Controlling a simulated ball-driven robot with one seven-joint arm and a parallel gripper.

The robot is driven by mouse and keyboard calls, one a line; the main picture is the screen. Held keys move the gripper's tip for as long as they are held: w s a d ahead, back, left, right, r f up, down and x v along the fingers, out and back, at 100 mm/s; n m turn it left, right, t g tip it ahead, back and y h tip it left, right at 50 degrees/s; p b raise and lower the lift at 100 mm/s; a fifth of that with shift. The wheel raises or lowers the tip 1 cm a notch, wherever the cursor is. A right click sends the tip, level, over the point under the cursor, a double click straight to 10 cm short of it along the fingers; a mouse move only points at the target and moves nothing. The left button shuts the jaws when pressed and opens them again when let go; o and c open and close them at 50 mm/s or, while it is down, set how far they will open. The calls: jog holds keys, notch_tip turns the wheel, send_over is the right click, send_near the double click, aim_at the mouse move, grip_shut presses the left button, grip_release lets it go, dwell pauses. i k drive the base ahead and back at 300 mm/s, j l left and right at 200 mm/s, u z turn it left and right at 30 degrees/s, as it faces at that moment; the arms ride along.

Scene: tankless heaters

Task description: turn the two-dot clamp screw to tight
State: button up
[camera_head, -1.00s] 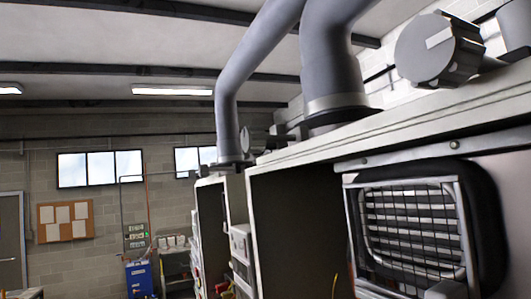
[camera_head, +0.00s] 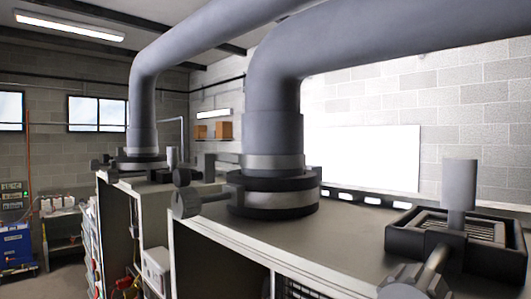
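A grey clamp screw knob (camera_head: 186,203) sticks out to the left from the dark collar (camera_head: 275,194) around the near flue pipe. Another knob (camera_head: 97,165) is on the left of the collar (camera_head: 142,161) around the far pipe. A larger grey knob (camera_head: 402,281) on a slanted shaft is cut off by the bottom edge. I see no dots on any knob, so I cannot tell which is the two-dot screw or how tight it is. My gripper is not in view.
The near pipe (camera_head: 274,105) and far pipe (camera_head: 143,100) rise from the cabinet tops and bend right. A black box (camera_head: 492,260) with a grille and upright grey cylinder (camera_head: 459,184) stands at right. The cabinet top (camera_head: 345,235) between collar and box is bare.

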aim_at(187, 202)
jog(key=i+j+z, duration=0.3)
jog(key=j+z, duration=0.25)
jog(key=i+j+z, duration=0.15)
jog(key=j+z, duration=0.15)
jog(key=j, duration=0.2)
